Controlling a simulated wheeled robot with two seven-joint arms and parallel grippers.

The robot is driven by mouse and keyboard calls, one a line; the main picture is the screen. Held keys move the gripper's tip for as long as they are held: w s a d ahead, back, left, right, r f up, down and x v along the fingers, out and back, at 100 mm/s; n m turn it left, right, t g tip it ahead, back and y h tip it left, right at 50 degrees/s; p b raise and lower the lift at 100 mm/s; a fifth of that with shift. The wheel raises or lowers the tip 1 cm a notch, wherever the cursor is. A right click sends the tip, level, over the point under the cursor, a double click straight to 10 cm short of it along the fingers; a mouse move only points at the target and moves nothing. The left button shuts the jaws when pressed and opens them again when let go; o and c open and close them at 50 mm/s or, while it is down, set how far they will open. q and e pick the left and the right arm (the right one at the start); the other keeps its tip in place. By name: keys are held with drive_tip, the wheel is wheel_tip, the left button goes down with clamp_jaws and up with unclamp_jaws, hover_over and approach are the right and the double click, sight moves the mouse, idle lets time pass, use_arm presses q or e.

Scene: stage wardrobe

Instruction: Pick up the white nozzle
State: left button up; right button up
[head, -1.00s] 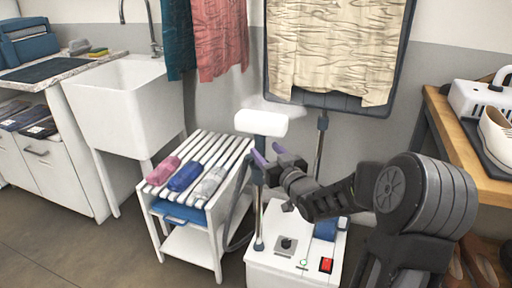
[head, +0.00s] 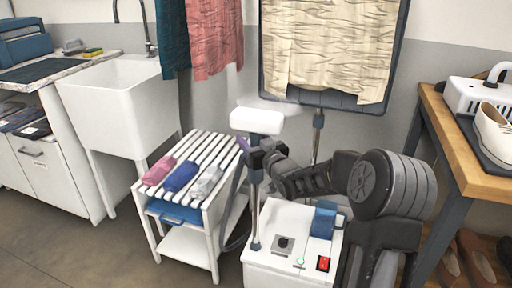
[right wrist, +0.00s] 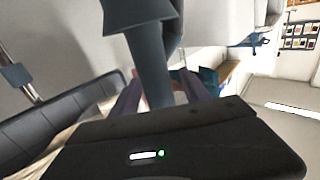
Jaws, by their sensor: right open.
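The white nozzle (head: 257,121) is a wide white head on a dark neck, upright at the top of the steamer's pole. My right gripper (head: 247,148) is just below the white head, at the neck, with one purple fingertip showing past it. In the right wrist view a dark grey neck (right wrist: 150,62) runs down between the two open fingers (right wrist: 162,92). I cannot tell whether either finger touches it. My left gripper is out of view.
The steamer's white base (head: 290,245) stands on the floor below my right arm. A white slatted rack (head: 207,150) with rolled cloths is close on the left. A wooden table (head: 462,150) stands at the right.

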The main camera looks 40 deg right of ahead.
drive_tip(key=shift+w, duration=0.25)
idle(0.4)
clamp_jaws()
idle(0.4)
drive_tip(key=shift+r, duration=0.1)
